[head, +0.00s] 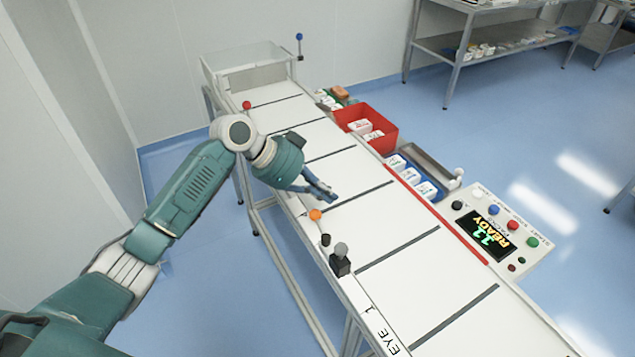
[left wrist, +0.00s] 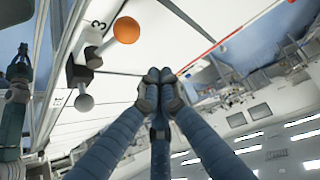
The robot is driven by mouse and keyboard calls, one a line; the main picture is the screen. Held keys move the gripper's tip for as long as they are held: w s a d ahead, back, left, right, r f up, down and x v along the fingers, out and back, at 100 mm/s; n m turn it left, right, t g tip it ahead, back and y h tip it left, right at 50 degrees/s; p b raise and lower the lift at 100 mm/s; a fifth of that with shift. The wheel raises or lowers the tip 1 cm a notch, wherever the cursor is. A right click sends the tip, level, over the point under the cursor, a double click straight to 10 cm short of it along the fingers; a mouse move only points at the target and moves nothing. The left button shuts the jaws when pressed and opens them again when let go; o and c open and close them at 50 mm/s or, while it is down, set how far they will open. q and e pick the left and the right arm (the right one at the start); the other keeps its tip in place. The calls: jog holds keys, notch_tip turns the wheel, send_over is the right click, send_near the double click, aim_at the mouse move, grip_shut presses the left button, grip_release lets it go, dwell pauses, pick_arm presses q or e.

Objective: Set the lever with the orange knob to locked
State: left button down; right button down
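The orange knob (head: 315,215) sits at the near left edge of the white conveyor. In the left wrist view the orange knob (left wrist: 127,30) is on a short grey rod running to a dark pivot (left wrist: 92,57). My left gripper (head: 325,192) is just beyond the knob over the belt, apart from it. In the left wrist view its fingers (left wrist: 160,78) meet at the tips with nothing seen between them. A dark hand-like part (left wrist: 20,68) at the left edge of that view may be my right gripper; its finger state is unclear.
A grey-knobbed post (head: 341,249) on a black block stands close by the orange knob. A red knob (head: 246,105) and a blue knob (head: 299,37) are farther up. A control panel (head: 500,238) reading READY and a red bin (head: 378,142) line the far side.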

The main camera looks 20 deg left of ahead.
aim_at(319, 223)
pick_arm(q)
jog(key=x, duration=0.2)
jog(key=p+x, duration=0.1)
jog(key=x, duration=0.1)
jog(key=shift+w+d+r, duration=0.1)
jog(key=shift+d+r, duration=0.05)
jog(key=shift+d, duration=0.1)
jog(key=a, duration=0.1)
jog(key=s+a+p, duration=0.1)
jog(key=a, duration=0.1)
jog(key=shift+s+f+p, duration=0.15)
jog(key=shift+f+p, duration=0.15)
jog(key=shift+f, duration=0.1)
jog(key=shift+s+a+f, duration=0.1)
jog(key=shift+s+a, duration=0.15)
jog(key=shift+a, duration=0.2)
jog(key=shift+w+d+f, duration=0.1)
